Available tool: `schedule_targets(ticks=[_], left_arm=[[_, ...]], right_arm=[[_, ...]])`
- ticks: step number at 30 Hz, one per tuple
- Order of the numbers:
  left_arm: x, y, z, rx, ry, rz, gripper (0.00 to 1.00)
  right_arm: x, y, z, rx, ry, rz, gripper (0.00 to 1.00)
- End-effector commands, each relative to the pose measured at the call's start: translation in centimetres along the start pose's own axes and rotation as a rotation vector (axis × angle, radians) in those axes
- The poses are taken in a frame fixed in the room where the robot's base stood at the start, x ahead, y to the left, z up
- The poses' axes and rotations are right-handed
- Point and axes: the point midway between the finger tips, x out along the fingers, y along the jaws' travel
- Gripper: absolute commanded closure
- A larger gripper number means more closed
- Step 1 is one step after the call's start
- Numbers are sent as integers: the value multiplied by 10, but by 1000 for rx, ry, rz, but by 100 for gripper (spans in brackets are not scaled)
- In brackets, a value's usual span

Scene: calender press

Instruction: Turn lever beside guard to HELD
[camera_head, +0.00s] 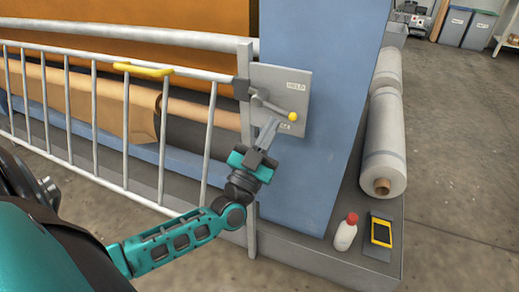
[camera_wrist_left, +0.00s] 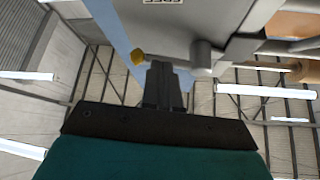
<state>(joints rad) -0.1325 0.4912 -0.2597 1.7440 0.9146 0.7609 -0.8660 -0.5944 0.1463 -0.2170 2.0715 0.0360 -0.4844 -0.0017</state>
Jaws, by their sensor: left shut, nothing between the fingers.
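The lever (camera_head: 273,106) is a grey arm with a yellow knob (camera_head: 292,116), mounted on a grey plate (camera_head: 300,101) beside the guard. It slants right and down from its pivot. The label HELD (camera_head: 296,85) is at the plate's upper right; a lower label is partly hidden by my gripper. My left gripper (camera_head: 270,126) is shut and empty, just below the lever. In the left wrist view, the shut fingers (camera_wrist_left: 162,84) point at the plate (camera_wrist_left: 178,28), with the yellow knob (camera_wrist_left: 137,57) left of their tips. Contact with the lever cannot be told. My right gripper is not in view.
The white barred guard (camera_head: 126,125) with a yellow handle (camera_head: 143,70) stands left of the plate. A blue column (camera_head: 325,45) is behind it. A white bottle (camera_head: 345,234), a yellow device (camera_head: 381,232) and a wrapped roll (camera_head: 384,145) sit on the ledge at right.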

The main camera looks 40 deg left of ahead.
Motion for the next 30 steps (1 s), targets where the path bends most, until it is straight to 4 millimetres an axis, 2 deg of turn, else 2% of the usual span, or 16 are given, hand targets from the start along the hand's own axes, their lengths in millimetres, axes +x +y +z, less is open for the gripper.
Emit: schedule_targets(ticks=[6, 17, 24, 30], left_arm=[[12, 0, 0, 1, -1, 1, 100], [13, 0, -1, -9, -2, -6, 100], [20, 3, -11, -144, -4, -97, 100], [22, 4, -13, -221, -2, -148, 100]], right_arm=[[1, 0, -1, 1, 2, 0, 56], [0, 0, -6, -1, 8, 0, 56], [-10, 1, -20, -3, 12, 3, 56], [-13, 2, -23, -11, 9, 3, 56]])
